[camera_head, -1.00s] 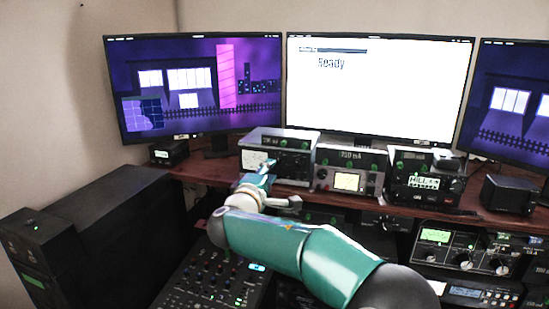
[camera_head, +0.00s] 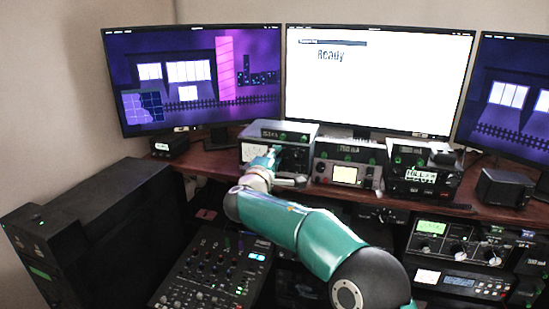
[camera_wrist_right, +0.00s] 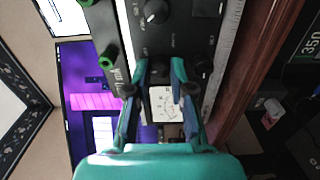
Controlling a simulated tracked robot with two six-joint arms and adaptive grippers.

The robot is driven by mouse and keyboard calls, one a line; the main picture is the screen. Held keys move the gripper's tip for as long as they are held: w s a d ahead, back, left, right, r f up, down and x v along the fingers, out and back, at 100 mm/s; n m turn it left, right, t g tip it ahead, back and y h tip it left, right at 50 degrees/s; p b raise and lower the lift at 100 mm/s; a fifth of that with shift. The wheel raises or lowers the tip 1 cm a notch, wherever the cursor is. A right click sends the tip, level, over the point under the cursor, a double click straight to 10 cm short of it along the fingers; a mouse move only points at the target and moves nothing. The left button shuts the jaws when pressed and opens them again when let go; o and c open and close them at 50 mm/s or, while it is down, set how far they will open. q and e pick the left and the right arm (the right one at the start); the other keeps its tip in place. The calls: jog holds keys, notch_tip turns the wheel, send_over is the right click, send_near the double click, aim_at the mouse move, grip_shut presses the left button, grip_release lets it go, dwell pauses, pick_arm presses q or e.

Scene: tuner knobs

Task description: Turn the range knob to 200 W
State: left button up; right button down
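The leftmost desktop unit (camera_head: 290,129) has a dark front panel with a white meter. Its panel fills the middle of the right wrist view, with a round black knob (camera_wrist_right: 155,12) at the top and the white meter (camera_wrist_right: 168,104) between my fingers. Labels there are too small to read, so I cannot tell which knob is the range knob or its setting. My right gripper (camera_wrist_right: 162,72) is open, its green fingertips apart in front of the panel. In the head view my right gripper (camera_head: 270,157) covers part of that panel. My left gripper is not in view.
Other units stand to the right, one (camera_head: 347,165) with a lit display. A mixer (camera_head: 214,268) lies below the shelf (camera_head: 215,165). The middle monitor (camera_head: 375,80) reads "Ready". Green knobs (camera_wrist_right: 106,62) line the unit's edge in the wrist view.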

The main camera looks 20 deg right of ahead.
jog(key=shift+a+f+m+b, duration=0.1)
jog(key=shift+f+m+b, duration=0.05)
jog(key=shift+m+b, duration=2.35)
jog(key=shift+f+m+b, duration=0.15)
jog(key=shift+m+b, duration=1.35)
jog(key=shift+b, duration=1.85)
jog(key=c, duration=1.3)
grip_release()
jog(key=shift+r, duration=0.1)
jog(key=shift+r, duration=0.15)
